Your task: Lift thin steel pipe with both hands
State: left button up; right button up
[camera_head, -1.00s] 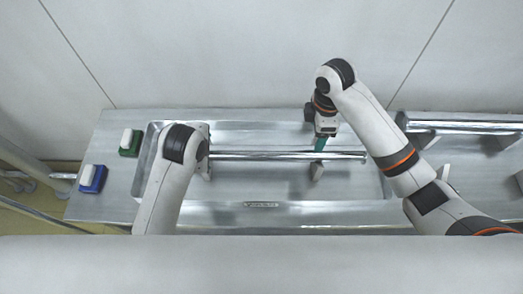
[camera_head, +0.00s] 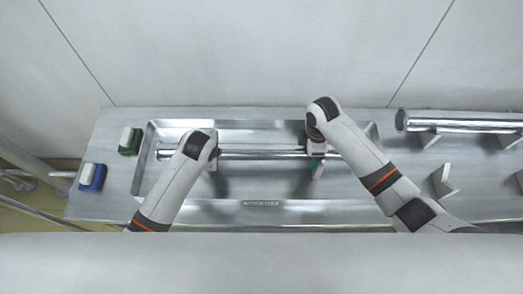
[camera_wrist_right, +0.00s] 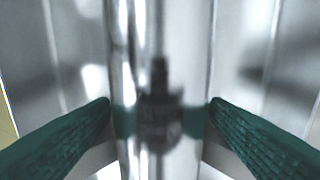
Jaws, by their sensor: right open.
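The thin steel pipe (camera_head: 258,155) lies crosswise over the recessed steel tray (camera_head: 250,192), with white supports under it. Its left end shows past my left arm; its right end is hidden by my right arm. My right gripper (camera_head: 316,158) is down at the pipe's right part. In the right wrist view the pipe (camera_wrist_right: 157,55) runs between the green fingers of my right gripper (camera_wrist_right: 160,104), which are open on either side of it. My left arm reaches over the left part of the pipe and hides my left gripper.
A thicker steel pipe (camera_head: 465,124) rests on white supports at the right. A green button box (camera_head: 131,141) and a blue button box (camera_head: 92,177) sit at the bench's left end. A wall stands behind the bench.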

pick_arm(q)
grip_shut()
pick_arm(e)
grip_shut()
pick_arm(q)
jog(key=shift+w+r, duration=0.1)
jog(key=shift+r, duration=0.15)
pick_arm(e)
jog(key=shift+w+r, duration=0.1)
jog(key=shift+r, duration=0.1)
